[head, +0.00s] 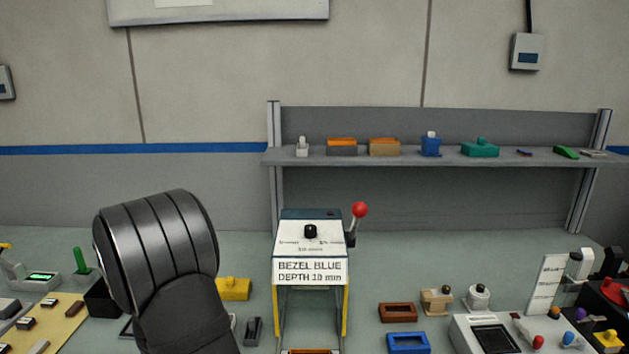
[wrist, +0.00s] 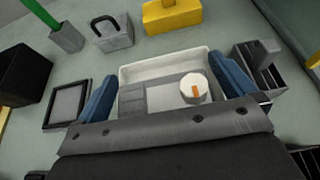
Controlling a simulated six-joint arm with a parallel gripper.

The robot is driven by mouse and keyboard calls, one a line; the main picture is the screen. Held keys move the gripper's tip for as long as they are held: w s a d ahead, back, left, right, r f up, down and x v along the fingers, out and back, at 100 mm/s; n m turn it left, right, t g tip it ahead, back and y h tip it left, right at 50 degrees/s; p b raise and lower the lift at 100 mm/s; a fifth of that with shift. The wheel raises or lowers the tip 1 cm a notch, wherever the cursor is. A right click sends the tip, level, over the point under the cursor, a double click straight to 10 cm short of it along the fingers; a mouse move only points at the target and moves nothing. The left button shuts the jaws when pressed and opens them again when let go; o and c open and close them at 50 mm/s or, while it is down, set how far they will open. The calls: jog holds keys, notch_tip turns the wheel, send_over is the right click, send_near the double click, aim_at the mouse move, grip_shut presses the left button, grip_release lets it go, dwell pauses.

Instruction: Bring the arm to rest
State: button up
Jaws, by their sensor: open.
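My arm (head: 160,255) rises at the lower left of the head view, a dark ribbed link that hides my gripper there. In the wrist view my gripper (wrist: 166,90) shows two blue fingertips spread wide apart. Between and beyond them is a pale tray-like module (wrist: 150,72) with grey panels and a white round knob (wrist: 194,89) bearing an orange mark. The fingers flank the module on its left and right; I cannot tell whether they touch it. The near side of the module is hidden by my gripper's body.
A press-like stand (head: 310,270) labelled "BEZEL BLUE DEPTH 10 mm" has a red-knobbed lever (head: 359,210). A yellow block (wrist: 172,15), a grey handled block (wrist: 113,36), a dark square frame (wrist: 67,103) and a black bin (wrist: 24,75) surround my gripper. A shelf (head: 440,161) stands behind.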

jog(key=shift+r, duration=3)
jog(key=shift+s+a, duration=0.15)
jog(key=shift+s, duration=0.05)
jog(key=s+a+m+g+y, duration=0.1)
jog(key=s+a+m+g, duration=0.2)
jog(key=s+m, duration=0.15)
jog(key=s+d+f+m+g+y, duration=0.1)
jog(key=s+m, duration=0.1)
jog(key=m, duration=0.1)
jog(key=s+d+m+g+y, duration=0.1)
jog(key=s+d+m, duration=0.1)
jog(key=m, duration=0.1)
jog(key=s+d+f+m+g+y, duration=0.1)
jog(key=s+m, duration=0.1)
jog(key=m, duration=0.1)
jog(key=shift+s+d+f, duration=0.15)
jog(key=shift+s+f, duration=0.2)
jog(key=d+r+m+t, duration=0.3)
jog(key=d+m, duration=0.3)
jog(key=m, duration=0.3)
jog(key=d+r+m+t, duration=0.2)
jog(key=d+m, duration=0.5)
jog(key=m, duration=0.3)
jog(key=x, duration=1)
jog(key=shift+a+r+y, duration=0.25)
jog(key=shift+y, duration=0.05)
